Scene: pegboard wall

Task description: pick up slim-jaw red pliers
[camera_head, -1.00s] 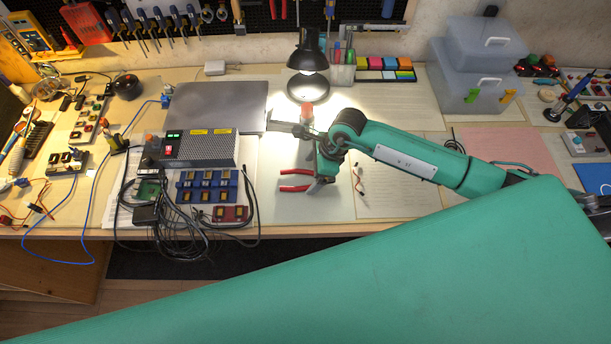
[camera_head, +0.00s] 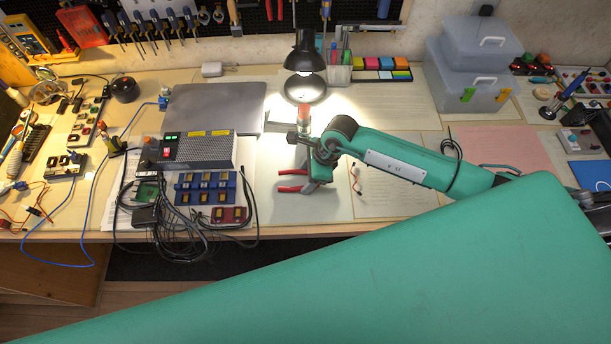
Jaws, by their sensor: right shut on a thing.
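The slim-jaw red pliers (camera_head: 291,189) lie at the front middle of the workbench, over a pale sheet. Their two red handles point left, and their jaws are hidden behind my right gripper. My right gripper (camera_head: 312,186) reaches down over the pliers from the right and is shut on them. I cannot tell whether the pliers are clear of the surface. My left gripper is not in view.
A black desk lamp (camera_head: 304,70) stands close behind my right gripper. A power supply box (camera_head: 207,150) with blue modules (camera_head: 206,187) and cables is to the left. Plastic boxes (camera_head: 473,75) stand at the back right. Paper to the right is mostly clear.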

